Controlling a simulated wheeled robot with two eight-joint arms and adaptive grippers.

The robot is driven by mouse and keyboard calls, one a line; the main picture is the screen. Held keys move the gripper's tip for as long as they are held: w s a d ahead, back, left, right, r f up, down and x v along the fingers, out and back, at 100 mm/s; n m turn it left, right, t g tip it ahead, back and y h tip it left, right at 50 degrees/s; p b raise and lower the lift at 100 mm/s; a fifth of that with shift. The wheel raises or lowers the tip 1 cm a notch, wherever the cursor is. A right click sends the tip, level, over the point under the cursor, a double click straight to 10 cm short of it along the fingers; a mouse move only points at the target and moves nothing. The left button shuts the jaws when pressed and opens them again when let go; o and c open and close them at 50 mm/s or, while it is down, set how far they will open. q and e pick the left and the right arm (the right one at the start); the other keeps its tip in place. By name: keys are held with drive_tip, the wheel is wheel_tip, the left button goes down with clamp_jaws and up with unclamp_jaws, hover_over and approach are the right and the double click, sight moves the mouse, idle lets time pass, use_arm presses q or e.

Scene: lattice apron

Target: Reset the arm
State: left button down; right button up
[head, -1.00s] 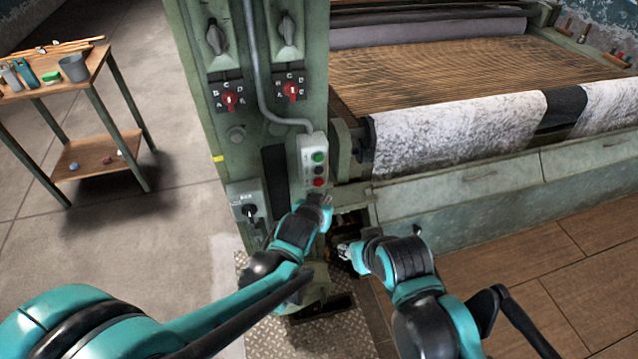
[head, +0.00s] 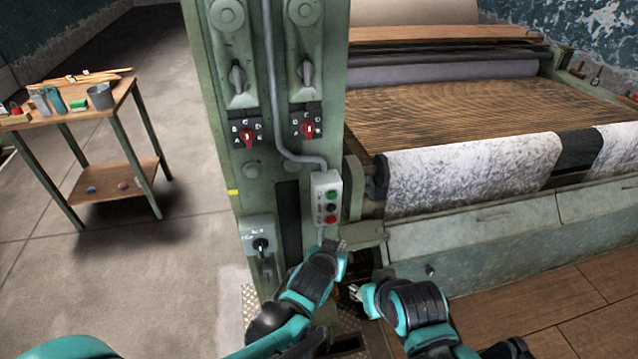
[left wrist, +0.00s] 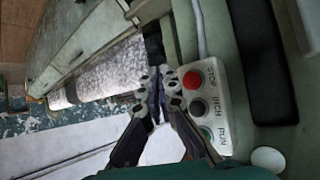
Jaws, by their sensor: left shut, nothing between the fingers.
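My left gripper (head: 340,246) is in front of the green machine column, just below the push-button box (head: 326,198). The left wrist view shows the left gripper (left wrist: 157,82) with its fingers together and empty, beside the button box (left wrist: 205,100) with its red, dark and green buttons. Whether the fingertips touch the box I cannot tell. My right gripper (head: 358,291) is low, a little right of the left one; its fingers are too small to judge.
The column carries two dials with red pointers (head: 249,136) and a lever switch (head: 262,246). A loom bed with speckled white cloth (head: 470,175) stands right. A wooden table (head: 75,112) with tools stands left. Bare floor (head: 190,235) lies between table and column.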

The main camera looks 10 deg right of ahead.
use_arm(q)
drive_tip(key=s+a+r+n+y, duration=0.1)
drive_tip(key=a+r, duration=0.1)
drive_tip(key=a, duration=0.7)
drive_tip(key=s+a+r+n+y, duration=0.1)
drive_tip(key=a+r+n+y, duration=0.1)
drive_tip(key=a, duration=0.6)
drive_tip(key=s+a+n+g+y, duration=0.2)
drive_tip(key=s+a, duration=1)
drive_tip(key=a, duration=0.3)
drive_tip(key=shift+s+a+n, duration=0.2)
drive_tip(key=shift+s+n, duration=0.1)
drive_tip(key=shift+s, duration=0.1)
drive_tip(key=shift+f, duration=0.1)
